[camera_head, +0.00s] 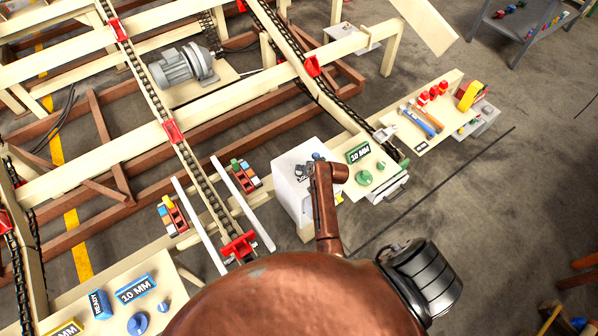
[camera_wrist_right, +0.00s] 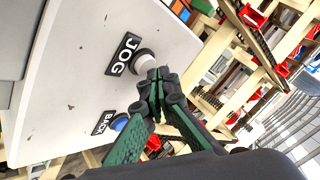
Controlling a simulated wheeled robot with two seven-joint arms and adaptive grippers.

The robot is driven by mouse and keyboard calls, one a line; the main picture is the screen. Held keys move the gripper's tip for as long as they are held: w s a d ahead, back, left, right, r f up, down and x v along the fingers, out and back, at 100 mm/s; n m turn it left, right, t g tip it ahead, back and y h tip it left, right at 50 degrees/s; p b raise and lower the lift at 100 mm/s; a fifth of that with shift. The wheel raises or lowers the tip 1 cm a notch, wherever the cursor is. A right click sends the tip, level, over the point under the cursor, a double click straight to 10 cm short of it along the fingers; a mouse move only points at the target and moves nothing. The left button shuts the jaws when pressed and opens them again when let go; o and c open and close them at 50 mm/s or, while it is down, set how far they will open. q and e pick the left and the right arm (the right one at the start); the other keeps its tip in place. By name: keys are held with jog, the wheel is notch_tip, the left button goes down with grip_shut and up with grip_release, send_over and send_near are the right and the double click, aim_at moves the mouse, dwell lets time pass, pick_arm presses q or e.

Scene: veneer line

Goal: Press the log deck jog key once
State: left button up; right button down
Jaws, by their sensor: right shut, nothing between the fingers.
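The white control box (camera_head: 284,196) stands beside the log deck, partly hidden by my right arm. In the right wrist view its pale panel (camera_wrist_right: 70,100) carries a black JOG label (camera_wrist_right: 124,54) with a light grey round key (camera_wrist_right: 146,60) beside it. Below is a BACK label (camera_wrist_right: 93,126) with a blue key (camera_wrist_right: 119,121). My right gripper (camera_wrist_right: 156,76) is shut and empty, its fingertips right by the jog key. I cannot tell whether they touch it. In the head view my right gripper (camera_head: 307,172) is small and dark over the box. My left gripper is not in view.
The deck's chains and red lugs (camera_head: 238,246) run left of the box. A green 10 MM sign (camera_head: 358,152) stands on a bench to its right. A blue 10 MM sign (camera_head: 136,289) stands at lower left. Open floor (camera_head: 480,200) lies to the right.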

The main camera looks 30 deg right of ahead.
jog(key=shift+f, duration=0.45)
dwell(0.7)
dwell(0.4)
jog(key=shift+r+p, duration=0.85)
jog(key=shift+p, duration=0.15)
notch_tip(320, 180, up, 5)
jog(key=p, duration=0.5)
jog(key=shift+r, duration=0.1)
dwell(0.4)
